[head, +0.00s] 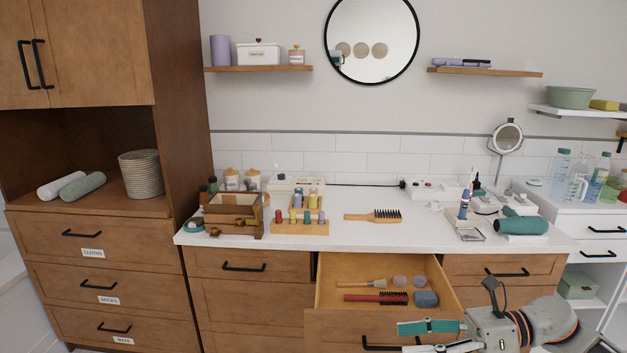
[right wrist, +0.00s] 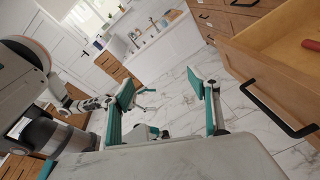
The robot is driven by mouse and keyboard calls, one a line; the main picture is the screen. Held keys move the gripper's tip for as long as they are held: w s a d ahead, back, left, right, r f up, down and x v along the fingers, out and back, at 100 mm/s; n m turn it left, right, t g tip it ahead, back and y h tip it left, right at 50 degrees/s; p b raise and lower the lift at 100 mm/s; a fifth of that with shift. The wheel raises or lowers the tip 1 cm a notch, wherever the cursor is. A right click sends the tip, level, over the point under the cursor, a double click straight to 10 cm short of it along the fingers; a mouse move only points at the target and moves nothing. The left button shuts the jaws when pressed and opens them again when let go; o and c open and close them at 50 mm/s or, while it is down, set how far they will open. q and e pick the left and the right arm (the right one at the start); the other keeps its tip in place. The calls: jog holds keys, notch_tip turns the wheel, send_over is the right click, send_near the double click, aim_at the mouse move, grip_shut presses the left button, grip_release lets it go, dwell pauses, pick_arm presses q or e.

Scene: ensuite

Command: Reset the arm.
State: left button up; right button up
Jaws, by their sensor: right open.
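My right gripper (head: 432,338) is at the lower right of the head view, in front of the open drawer (head: 385,318) and low by its front panel. Its teal finger pads stand apart. In the right wrist view the two fingers of this gripper (right wrist: 165,92) are spread wide with nothing held between them. The open drawer's front and black handle (right wrist: 280,108) are to the right of the fingers, apart from them.
The drawer holds a red hairbrush (head: 376,298), a wooden brush (head: 360,284) and sponges. The white counter (head: 350,235) above carries a wooden-handled brush (head: 373,216), a bottle rack (head: 300,228) and a teal hair dryer (head: 522,225). Marble floor (right wrist: 265,135) is clear beside the gripper.

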jog(key=a+f+m+t+y, duration=0.2)
jog(key=a+m+t, duration=0.3)
jog(key=m+t, duration=0.5)
jog(key=s+d+f+m+t+h+p, duration=0.1)
jog(key=s+d+f+m+t+h, duration=0.15)
jog(key=f+m+h, duration=0.6)
jog(key=s+d+f+m+t+h, duration=0.1)
jog(key=s+d+f+m+h, duration=0.25)
jog(key=f+m, duration=1)
pick_arm(q)
jog(key=shift+s+d+r+g, duration=0.1)
jog(key=shift+s+d+g, duration=0.15)
jog(key=shift+s, duration=0.3)
pick_arm(e)
jog(key=s+f+m+g+h, duration=0.3)
jog(key=s+f+m, duration=0.3)
jog(key=s+m, duration=0.5)
jog(key=shift+s+d+f+m+g, duration=0.25)
jog(key=shift+s+f+m+g, duration=0.15)
jog(key=shift+s+g, duration=0.5)
pick_arm(q)
jog(key=shift+w+r, duration=0.1)
jog(key=shift+r, duration=0.1)
